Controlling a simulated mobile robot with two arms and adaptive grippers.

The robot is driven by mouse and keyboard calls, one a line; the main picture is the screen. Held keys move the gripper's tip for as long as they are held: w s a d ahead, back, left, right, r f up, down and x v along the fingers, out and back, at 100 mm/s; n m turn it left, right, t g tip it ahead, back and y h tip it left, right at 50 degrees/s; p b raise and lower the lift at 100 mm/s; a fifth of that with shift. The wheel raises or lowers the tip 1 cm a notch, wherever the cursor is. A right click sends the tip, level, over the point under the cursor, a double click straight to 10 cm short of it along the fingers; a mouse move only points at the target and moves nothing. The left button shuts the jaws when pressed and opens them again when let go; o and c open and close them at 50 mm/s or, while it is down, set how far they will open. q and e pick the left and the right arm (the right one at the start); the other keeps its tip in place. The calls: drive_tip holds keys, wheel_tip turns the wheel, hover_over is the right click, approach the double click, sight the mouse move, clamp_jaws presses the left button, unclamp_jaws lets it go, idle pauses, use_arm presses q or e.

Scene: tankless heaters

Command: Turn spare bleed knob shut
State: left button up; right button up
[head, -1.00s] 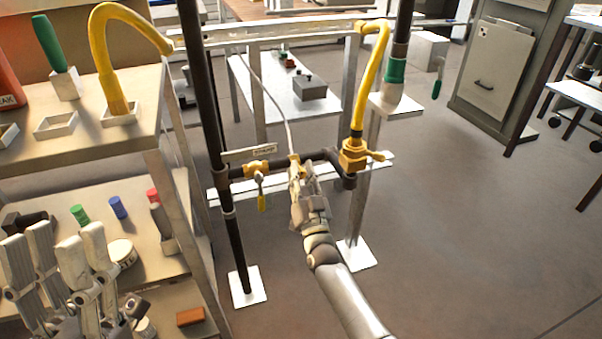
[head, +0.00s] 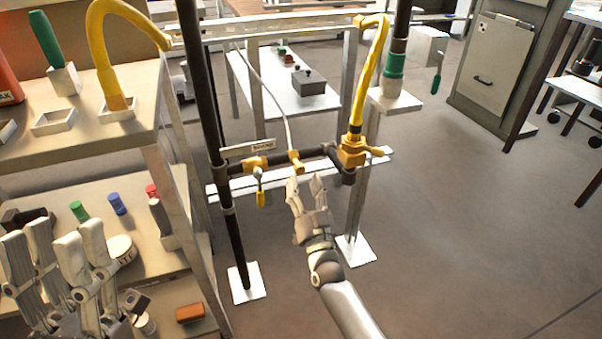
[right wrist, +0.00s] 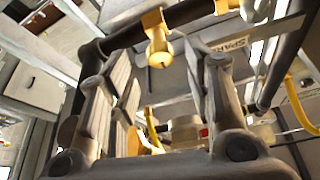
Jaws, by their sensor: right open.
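The yellow bleed knob (head: 297,163) sits on the dark horizontal pipe, right of a small label plate (head: 248,150). In the right wrist view the knob (right wrist: 158,48) shows round end-on, just beyond the fingertips, and the plate (right wrist: 237,42) reads "SPARE". My right gripper (head: 305,184) is open and empty, just below and in front of the knob, apart from it. Its spread fingers (right wrist: 165,75) frame the space below the knob in the wrist view. My left gripper (head: 55,240) is open at the lower left, before the shelf, away from the pipe.
A yellow valve (head: 255,163) with a hanging lever is left of the knob. A yellow fitting (head: 352,153) with a hose (head: 370,80) is to the right. A dark upright pipe (head: 205,100) stands at left, beside the shelf unit (head: 160,165). Floor at right is open.

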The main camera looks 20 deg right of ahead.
drive_tip(key=v, duration=0.7)
idle(0.3)
